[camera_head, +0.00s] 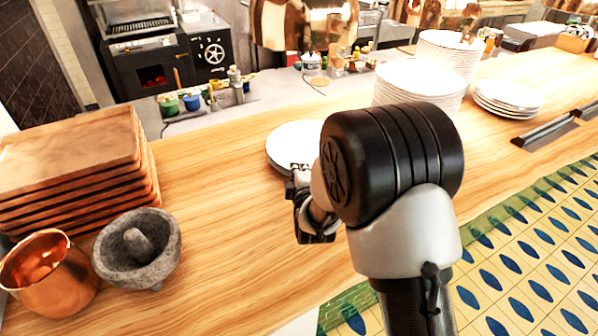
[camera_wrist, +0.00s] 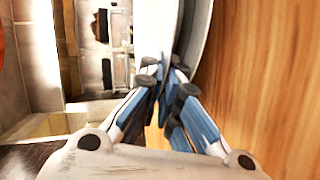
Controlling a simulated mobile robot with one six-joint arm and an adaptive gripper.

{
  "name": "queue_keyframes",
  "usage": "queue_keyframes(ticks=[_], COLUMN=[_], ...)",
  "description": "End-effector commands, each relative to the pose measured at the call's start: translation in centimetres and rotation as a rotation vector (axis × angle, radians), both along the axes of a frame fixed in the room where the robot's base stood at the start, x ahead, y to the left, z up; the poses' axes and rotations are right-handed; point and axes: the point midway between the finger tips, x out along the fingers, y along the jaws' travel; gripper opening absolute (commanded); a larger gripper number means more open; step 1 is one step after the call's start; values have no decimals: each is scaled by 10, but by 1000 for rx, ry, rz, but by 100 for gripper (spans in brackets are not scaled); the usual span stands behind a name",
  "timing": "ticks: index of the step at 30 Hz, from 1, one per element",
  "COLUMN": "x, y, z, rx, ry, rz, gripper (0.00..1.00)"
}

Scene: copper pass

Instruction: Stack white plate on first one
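A white plate (camera_head: 293,140) is on the wooden counter in the middle of the head view, partly hidden behind my arm. Its left rim looks layered, which suggests a second plate beneath it. In the wrist view the plate (camera_wrist: 168,25) shows edge-on, with a grey-white band beside it towards the counter. My gripper (camera_wrist: 166,78) has its fingertips close together on the plate's near rim and appears shut on it. In the head view my gripper (camera_head: 301,176) is at the plate's near edge, its fingertips hard to make out.
Tall plate stacks (camera_head: 420,82) and a lower stack (camera_head: 508,96) stand to the right. Wooden boards (camera_head: 75,165), a stone mortar (camera_head: 138,250) and a copper pot (camera_head: 48,272) are at left. Copper lamps (camera_head: 303,22) hang above. The counter (camera_head: 220,215) left of my gripper is clear.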

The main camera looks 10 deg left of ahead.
Motion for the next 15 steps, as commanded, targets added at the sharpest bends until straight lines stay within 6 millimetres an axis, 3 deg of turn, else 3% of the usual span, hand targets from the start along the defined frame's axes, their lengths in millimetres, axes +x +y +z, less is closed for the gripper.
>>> queue_keyframes(ticks=[13, 15], x=[1, -1], y=[0, 0], z=[-5, -8], rx=[0, -2], ry=[-5, 5], rz=[1, 0], gripper=[0, 6])
